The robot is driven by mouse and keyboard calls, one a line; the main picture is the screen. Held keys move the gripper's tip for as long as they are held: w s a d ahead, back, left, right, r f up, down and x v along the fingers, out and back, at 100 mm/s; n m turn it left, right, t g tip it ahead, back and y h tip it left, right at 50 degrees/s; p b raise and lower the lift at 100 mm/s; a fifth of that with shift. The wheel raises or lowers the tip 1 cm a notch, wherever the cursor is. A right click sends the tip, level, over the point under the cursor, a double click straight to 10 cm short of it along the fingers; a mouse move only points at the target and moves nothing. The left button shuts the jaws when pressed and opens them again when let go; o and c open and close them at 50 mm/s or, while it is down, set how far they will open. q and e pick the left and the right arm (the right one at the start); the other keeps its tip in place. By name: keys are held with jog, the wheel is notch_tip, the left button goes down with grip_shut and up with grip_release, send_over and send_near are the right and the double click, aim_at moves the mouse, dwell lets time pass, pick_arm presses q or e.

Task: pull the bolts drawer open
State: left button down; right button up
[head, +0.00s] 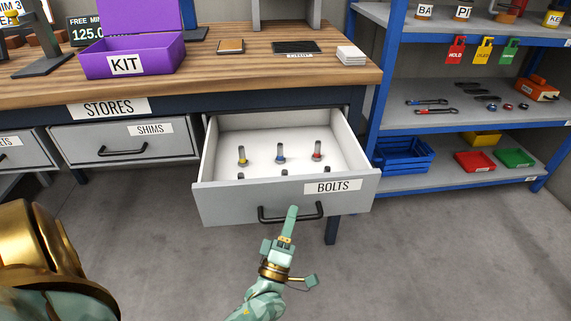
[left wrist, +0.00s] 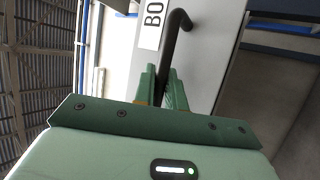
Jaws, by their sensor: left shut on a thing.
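The bolts drawer (head: 240,204) is a grey-fronted drawer with a white inside and a BOLTS label, and it stands well out from the bench. Several bolts (head: 280,152) stand upright in it, some with coloured bands. My left gripper (head: 292,213) is at the black bar handle (head: 265,216) on the drawer front. In the left wrist view the green fingers (left wrist: 163,88) are shut on the handle (left wrist: 175,38), one on each side of it. The right gripper is not in view.
The SHIMS drawer (head: 125,141) is closed to the left. A purple KIT box (head: 135,55) sits on the wooden bench top (head: 230,78). A blue-framed shelf (head: 455,124) with tools and bins stands at the right. The floor (head: 420,255) in front is clear.

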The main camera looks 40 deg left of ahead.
pick_arm(q)
jog(key=shift+s+d+f, duration=0.1)
jog(key=shift+s+d, duration=0.9)
jog(key=shift+d, duration=0.15)
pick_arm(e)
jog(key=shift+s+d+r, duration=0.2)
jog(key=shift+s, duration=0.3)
pick_arm(q)
jog(key=c, duration=1.7)
grip_release()
jog(key=shift+c, duration=0.2)
jog(key=v, duration=1.6)
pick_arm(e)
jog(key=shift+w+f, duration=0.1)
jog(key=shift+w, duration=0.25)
